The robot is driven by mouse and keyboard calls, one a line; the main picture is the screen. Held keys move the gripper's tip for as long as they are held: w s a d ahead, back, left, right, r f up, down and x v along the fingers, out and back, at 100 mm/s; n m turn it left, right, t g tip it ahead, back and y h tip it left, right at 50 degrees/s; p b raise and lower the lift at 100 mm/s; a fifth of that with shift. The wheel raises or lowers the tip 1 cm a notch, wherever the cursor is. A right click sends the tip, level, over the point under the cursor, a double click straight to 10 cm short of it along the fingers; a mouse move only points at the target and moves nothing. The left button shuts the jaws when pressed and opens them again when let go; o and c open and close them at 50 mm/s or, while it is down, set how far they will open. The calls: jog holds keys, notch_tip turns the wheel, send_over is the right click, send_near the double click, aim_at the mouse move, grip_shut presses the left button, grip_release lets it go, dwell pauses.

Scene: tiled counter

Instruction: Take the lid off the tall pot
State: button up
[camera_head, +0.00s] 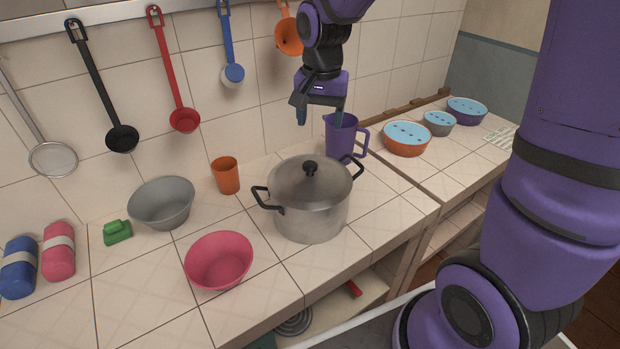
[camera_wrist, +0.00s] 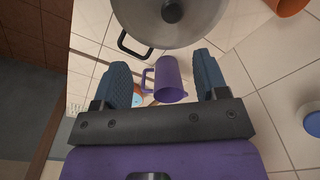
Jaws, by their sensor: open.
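The tall pot (camera_head: 312,218) is grey metal with black side handles and stands on the tiled counter. Its grey lid (camera_head: 293,184), with a black knob (camera_head: 310,168), sits on top of it. In the wrist view the lid (camera_wrist: 200,25) and knob (camera_wrist: 172,11) show at the top edge, partly cut off. My gripper (camera_head: 320,117) is open and empty, above and behind the pot, over the purple jug (camera_head: 341,140). In the wrist view the jug (camera_wrist: 172,80) lies between my gripper's fingers (camera_wrist: 165,82), apparently below them.
A pink bowl (camera_head: 219,262), a grey bowl (camera_head: 162,204) and an orange cup (camera_head: 226,176) stand left of the pot. Several blue-topped bowls (camera_head: 406,138) stand on the right counter. Ladles (camera_head: 184,121) hang on the wall behind. Bare tiles lie right of the pot.

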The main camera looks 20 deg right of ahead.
aim_at(310, 164)
jog(key=f, duration=0.1)
jog(key=w+f, duration=0.1)
jog(key=shift+w+a+f+m, duration=0.2)
jog(key=shift+a+f+m, duration=0.1)
jog(key=shift+a+f, duration=0.1)
notch_tip(310, 164, down, 5)
jog(key=shift+w+a+f, duration=0.1)
jog(key=shift+a+f, duration=0.1)
jog(key=shift+f, duration=1.15)
jog(key=shift+a+f, duration=0.2)
jog(key=shift+f, duration=1.1)
jog(key=c, duration=1.1)
jog(key=shift+o, duration=0.2)
jog(key=shift+r, duration=0.15)
